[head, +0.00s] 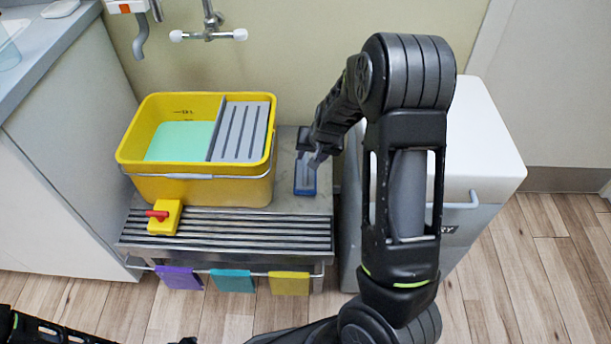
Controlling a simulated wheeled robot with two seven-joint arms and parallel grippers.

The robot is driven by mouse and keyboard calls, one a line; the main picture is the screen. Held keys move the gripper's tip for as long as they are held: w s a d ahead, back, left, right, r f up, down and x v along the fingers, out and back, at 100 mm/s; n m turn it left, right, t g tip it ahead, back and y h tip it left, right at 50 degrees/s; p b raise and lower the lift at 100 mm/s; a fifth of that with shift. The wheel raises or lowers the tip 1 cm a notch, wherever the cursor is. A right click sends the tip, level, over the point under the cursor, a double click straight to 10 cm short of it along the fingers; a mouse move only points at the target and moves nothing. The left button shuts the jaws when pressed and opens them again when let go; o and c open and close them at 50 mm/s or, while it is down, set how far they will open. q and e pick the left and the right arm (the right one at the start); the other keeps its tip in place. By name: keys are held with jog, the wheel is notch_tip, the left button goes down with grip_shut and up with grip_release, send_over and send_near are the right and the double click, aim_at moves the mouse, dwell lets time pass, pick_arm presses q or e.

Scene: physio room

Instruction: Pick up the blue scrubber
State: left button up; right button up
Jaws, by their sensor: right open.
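The blue scrubber (305,188) lies on the metal stand, just right of the yellow bucket. It has a blue edge and a greyish upper part. My right gripper (311,159) is open and points down at the scrubber's far part, overlapping it in the view. I cannot tell whether the fingers touch it. The gripper hides part of the scrubber's far end. My left gripper is out of view; only part of my left arm shows at the bottom left.
The yellow bucket (200,190) holds pale green liquid and a grey slatted insert. A yellow block with a red handle (163,217) sits on the stand's slatted front (260,228). Purple, teal and yellow cloths hang below. A white-lidded bin (490,150) stands right, a cabinet left.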

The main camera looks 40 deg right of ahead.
aim_at(306, 162)
jog(key=shift+f, duration=0.1)
jog(key=shift+b+x, duration=0.55)
jog(key=shift+x, duration=0.65)
jog(key=shift+f, duration=0.1)
jog(key=shift+w+f, duration=0.2)
jog(key=shift+f, duration=0.1)
jog(key=b+x, duration=0.2)
jog(key=x, duration=0.1)
jog(key=shift+w+a+f, duration=0.15)
jog(key=shift+w+f, duration=0.05)
jog(key=shift+f, duration=0.1)
jog(key=shift+w+f, duration=0.25)
jog(key=shift+f, duration=0.1)
jog(key=shift+c, duration=0.2)
grip_shut()
